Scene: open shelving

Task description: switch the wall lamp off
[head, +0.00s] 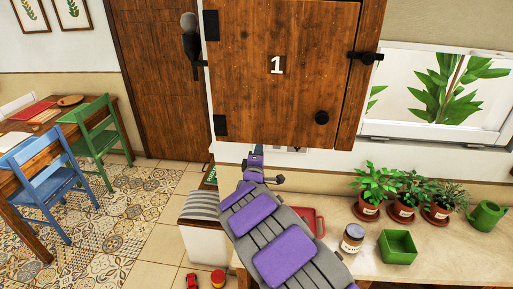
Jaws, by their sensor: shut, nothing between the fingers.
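A dark fixture with a grey rounded top, which looks like the wall lamp (190,38), is mounted beside the brown door at the upper left. I cannot tell whether it is lit. A small pale plate (292,150), possibly a switch, is partly visible on the wall just under the wooden cabinet. My purple and grey arm reaches up from the bottom of the view. My gripper (258,149) is small at its far end, below the cabinet's lower edge and left of the plate. It is shut and empty. Contact with the wall or plate cannot be made out.
The wooden cabinet marked 1 (290,60) hangs above my gripper. The counter (340,225) holds several potted plants (405,195), a jar (352,238), a green box (397,246) and a red tray (312,222). Chairs and a table stand left; tiled floor lies between.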

